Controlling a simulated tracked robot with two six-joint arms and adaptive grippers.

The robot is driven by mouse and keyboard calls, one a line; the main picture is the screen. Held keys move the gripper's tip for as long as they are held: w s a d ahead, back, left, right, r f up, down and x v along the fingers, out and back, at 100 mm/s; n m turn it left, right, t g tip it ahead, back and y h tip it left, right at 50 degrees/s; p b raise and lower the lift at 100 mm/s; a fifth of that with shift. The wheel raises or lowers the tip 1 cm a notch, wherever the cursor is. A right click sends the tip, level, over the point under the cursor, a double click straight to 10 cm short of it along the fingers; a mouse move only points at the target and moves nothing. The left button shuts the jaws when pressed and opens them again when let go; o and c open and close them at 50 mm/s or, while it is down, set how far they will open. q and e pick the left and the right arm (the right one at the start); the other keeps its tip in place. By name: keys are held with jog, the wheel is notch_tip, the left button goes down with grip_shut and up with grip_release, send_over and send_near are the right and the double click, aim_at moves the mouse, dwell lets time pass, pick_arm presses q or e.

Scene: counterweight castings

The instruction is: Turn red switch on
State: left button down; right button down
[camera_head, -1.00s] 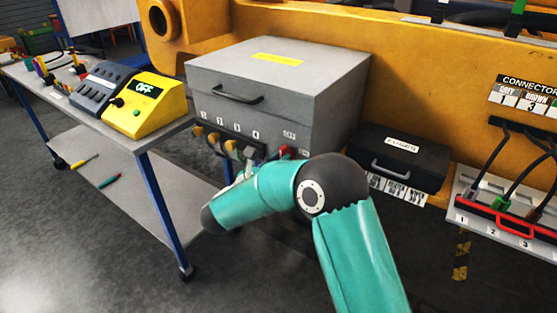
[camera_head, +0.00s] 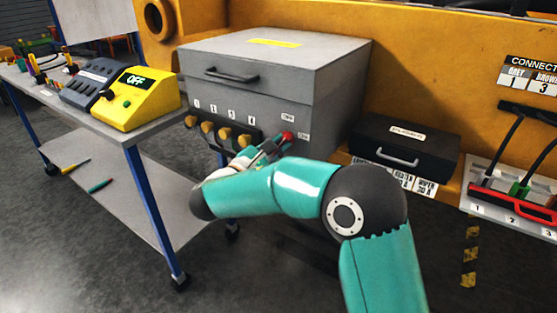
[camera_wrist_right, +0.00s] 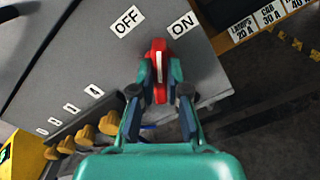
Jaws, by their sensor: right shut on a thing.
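The red switch (camera_wrist_right: 158,64) is on the face of a grey box (camera_head: 330,95), and a white line on it points up between the OFF label (camera_wrist_right: 127,21) and the ON label (camera_wrist_right: 183,25) in the wrist view. In the head view the red switch (camera_head: 288,136) shows just beyond my right gripper (camera_head: 275,147). My right gripper (camera_wrist_right: 160,90) is shut on the switch, a finger on each side. My left gripper is not in view.
Several yellow knobs (camera_head: 225,133) sit in a row on the box, left of the switch. A black case (camera_head: 400,140) stands to the right. A table with a yellow OFF display unit (camera_head: 140,105) is at the left.

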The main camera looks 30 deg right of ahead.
jog(key=shift+s+f+m+b, duration=0.1)
jog(key=shift+f+m+b, duration=0.05)
jog(key=shift+m+b, duration=1.9)
jog(key=shift+w+f+m+b, duration=0.1)
jog(key=shift+f+m+b, duration=0.1)
jog(key=shift+m+b, duration=1.8)
jog(key=shift+s+f+m+b, duration=0.15)
jog(key=shift+m+b, duration=1.4)
jog(key=shift+b, duration=0.95)
jog(key=c, duration=1.2)
grip_release()
jog(key=shift+a, duration=0.1)
jog(key=shift+o, duration=0.2)
jog(key=shift+r, duration=0.1)
jog(key=v, duration=1.2)
